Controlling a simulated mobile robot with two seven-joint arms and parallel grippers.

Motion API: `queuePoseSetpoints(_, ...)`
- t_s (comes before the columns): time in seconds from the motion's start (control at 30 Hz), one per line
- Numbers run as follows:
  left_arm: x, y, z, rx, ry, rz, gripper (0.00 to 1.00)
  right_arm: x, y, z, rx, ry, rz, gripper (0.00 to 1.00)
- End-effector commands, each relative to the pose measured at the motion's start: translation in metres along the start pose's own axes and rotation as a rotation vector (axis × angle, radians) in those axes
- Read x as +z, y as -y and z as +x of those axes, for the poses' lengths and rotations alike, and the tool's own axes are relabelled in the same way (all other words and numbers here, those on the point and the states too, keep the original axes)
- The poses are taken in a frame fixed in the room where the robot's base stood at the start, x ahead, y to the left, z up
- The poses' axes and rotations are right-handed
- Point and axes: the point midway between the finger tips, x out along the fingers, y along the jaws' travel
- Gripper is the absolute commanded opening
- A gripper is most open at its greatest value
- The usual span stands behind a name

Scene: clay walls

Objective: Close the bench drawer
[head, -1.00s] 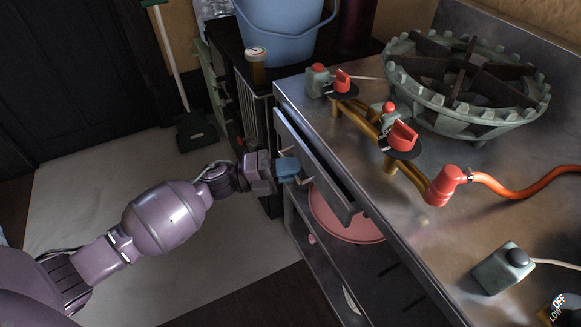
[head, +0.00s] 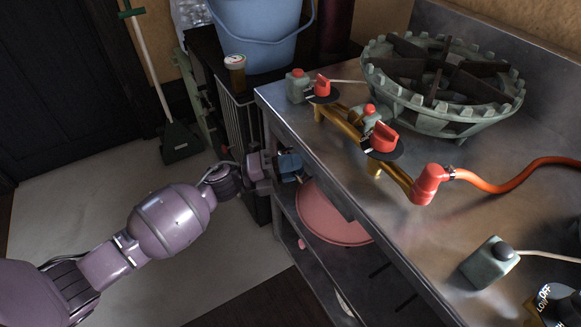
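I cannot make out the gap between the fingers. My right gripper is not in view.
On the bench top (head: 440,235) stand a green-grey burner ring (head: 440,115), a brass pipe with red valves (head: 382,138), an orange hose (head: 510,180) and a small green box (head: 490,263). A pink basin (head: 325,222) lies on the shelf below.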

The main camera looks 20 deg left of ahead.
Motion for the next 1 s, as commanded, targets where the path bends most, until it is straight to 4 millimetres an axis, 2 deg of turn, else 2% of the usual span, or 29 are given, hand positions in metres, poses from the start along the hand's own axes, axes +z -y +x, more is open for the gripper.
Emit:
queuePoseSetpoints(0.83,-0.002,-0.0034,-0.0009,0.004,-0.001,-0.005,0.34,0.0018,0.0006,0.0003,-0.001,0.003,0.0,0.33)
queuePoseSetpoints(1.0,-0.0016,-0.0028,-0.0091,0.005,0.0,-0.004,0.34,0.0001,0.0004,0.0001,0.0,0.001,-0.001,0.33)
